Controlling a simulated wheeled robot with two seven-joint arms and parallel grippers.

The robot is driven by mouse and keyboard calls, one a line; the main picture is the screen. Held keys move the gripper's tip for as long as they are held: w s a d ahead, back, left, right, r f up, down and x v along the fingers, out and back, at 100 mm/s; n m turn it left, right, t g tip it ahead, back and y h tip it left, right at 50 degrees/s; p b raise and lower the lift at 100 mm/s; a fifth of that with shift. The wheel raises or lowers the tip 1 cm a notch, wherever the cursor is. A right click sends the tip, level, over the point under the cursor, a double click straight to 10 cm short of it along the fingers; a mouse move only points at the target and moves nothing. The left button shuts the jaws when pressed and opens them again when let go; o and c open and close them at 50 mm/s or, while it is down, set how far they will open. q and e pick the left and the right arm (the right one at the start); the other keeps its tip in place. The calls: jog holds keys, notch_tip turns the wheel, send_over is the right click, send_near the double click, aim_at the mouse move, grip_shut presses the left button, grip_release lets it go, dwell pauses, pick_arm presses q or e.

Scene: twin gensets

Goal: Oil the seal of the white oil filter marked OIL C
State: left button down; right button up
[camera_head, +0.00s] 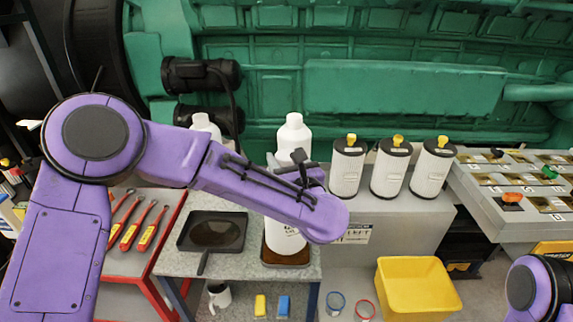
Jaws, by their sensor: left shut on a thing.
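Three white filters with black tops and yellow knobs stand in a row on the grey bench: a left one (346,170), a middle one (391,170) and a right one (434,170). Their marks are too small to read. A white container (284,240) with dark print stands on a brown tray, its upper part hidden behind my left arm. My left gripper (301,166) shows only as a small dark part above the forearm. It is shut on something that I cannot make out. My right gripper is out of view; only a purple arm part shows at lower right.
White bottles (294,132) stand behind my left arm. A black pan (213,232) of dark liquid lies on the grey table. A yellow bin (415,287) stands below the bench. A panel of several compartments (525,190) is at right. The green engine (400,90) fills the back.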

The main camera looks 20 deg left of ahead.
pick_arm(q)
jog(key=shift+r+p, duration=0.6)
jog(key=shift+r, duration=1.65)
jog(key=shift+f, duration=0.1)
